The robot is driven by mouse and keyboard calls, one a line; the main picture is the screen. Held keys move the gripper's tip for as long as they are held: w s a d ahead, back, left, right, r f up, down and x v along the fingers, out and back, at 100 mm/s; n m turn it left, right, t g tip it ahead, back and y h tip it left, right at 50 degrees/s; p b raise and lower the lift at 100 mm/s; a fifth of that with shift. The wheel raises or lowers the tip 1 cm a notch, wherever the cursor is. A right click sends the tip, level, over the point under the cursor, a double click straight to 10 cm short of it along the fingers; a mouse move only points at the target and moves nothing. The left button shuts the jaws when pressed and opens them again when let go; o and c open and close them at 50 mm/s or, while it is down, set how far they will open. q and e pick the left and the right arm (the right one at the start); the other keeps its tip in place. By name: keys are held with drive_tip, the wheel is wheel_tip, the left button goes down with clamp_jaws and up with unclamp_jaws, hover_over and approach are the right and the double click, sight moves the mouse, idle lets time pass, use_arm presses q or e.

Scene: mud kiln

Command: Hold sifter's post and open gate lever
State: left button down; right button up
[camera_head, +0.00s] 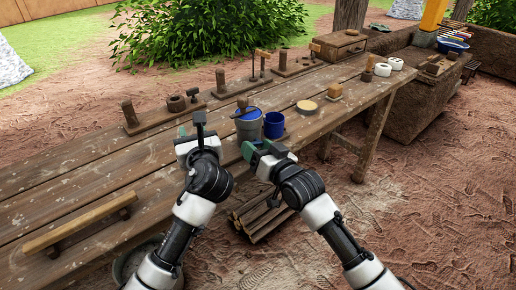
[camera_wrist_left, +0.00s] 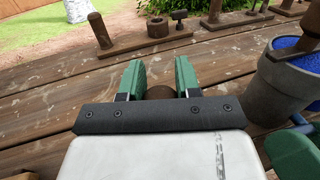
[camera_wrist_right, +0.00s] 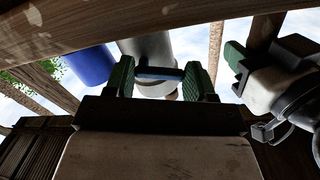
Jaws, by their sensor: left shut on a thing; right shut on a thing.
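The grey sifter bucket (camera_head: 248,129), with blue inside its top, is near the table's front edge. It also shows at the right of the left wrist view (camera_wrist_left: 282,88). My left gripper (camera_head: 182,133) is left of the bucket. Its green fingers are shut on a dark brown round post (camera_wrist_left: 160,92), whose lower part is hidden. My right gripper (camera_head: 248,151) is low at the table edge, just in front of the bucket. In the right wrist view its fingers are shut on a dark bluish bar, the gate lever (camera_wrist_right: 158,73), under the grey bucket (camera_wrist_right: 150,46).
A blue cup (camera_head: 274,124) stands right of the bucket, with a round tan disc (camera_head: 307,106) beyond. Boards with posts, such as the left one (camera_head: 160,113), line the back. A wooden rail (camera_head: 80,225) lies front left. My two wrists are close together.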

drive_tip(key=o, duration=0.9)
drive_tip(key=shift+o, duration=0.2)
drive_tip(key=v, duration=1.2)
wheel_tip(320, 180, up, 4)
